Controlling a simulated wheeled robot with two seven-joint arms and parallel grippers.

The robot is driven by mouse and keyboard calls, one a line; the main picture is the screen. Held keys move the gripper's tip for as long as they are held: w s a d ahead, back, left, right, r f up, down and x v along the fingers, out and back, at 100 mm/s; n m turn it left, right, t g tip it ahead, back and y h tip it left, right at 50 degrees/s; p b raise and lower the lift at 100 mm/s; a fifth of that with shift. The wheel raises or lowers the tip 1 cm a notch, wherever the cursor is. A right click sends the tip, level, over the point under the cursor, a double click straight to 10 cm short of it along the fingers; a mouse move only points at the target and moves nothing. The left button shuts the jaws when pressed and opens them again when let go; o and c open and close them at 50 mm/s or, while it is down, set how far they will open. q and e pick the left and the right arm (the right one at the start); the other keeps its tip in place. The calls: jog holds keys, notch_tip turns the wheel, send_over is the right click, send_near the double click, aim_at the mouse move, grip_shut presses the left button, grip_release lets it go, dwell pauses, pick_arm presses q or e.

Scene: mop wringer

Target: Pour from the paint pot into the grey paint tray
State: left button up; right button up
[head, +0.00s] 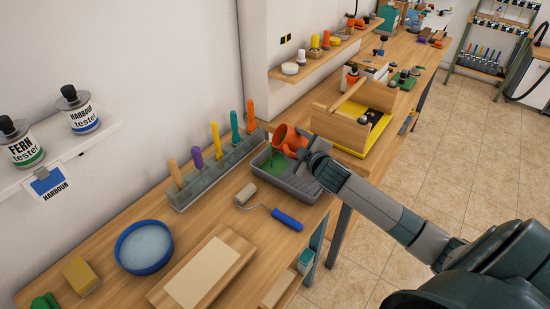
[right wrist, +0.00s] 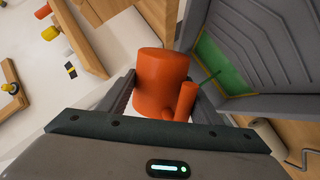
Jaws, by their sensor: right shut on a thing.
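The orange paint pot (head: 285,138) is tipped over the grey paint tray (head: 300,186), with its mouth toward the left. A thin green stream (head: 271,156) runs from the pot down to green paint (head: 272,167) in the tray's deep end. My right gripper (head: 307,154) is shut on the pot. In the right wrist view the pot (right wrist: 162,75) sits between the fingers, and the green stream (right wrist: 210,77) falls to the tray (right wrist: 262,45). The pot's inside is mostly hidden. My left gripper is not in view.
A paint roller (head: 270,207) with a blue handle lies in front of the tray. A rack (head: 215,170) of coloured handles stands behind it. A wooden tote (head: 350,125) stands to the right on yellow. A blue bowl (head: 143,247) and a board (head: 205,270) are nearer.

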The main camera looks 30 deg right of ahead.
jog(key=shift+a+f+n+g+h, duration=0.15)
jog(key=shift+f+n+g+h, duration=0.15)
jog(key=shift+n+h, duration=0.3)
dwell(2.9)
jog(key=shift+w+a+r+n+p, duration=0.1)
jog(key=shift+r+n+p, duration=0.25)
jog(key=shift+n, duration=0.15)
dwell(1.4)
jog(key=shift+f, duration=0.1)
jog(key=shift+f+m+b, duration=0.4)
jog(key=shift+f+b, duration=0.25)
jog(key=shift+d+r+m+y+p, duration=0.2)
jog(key=shift+r+m+y+p, duration=0.1)
jog(key=shift+r+y, duration=0.15)
jog(key=shift+r, duration=0.1)
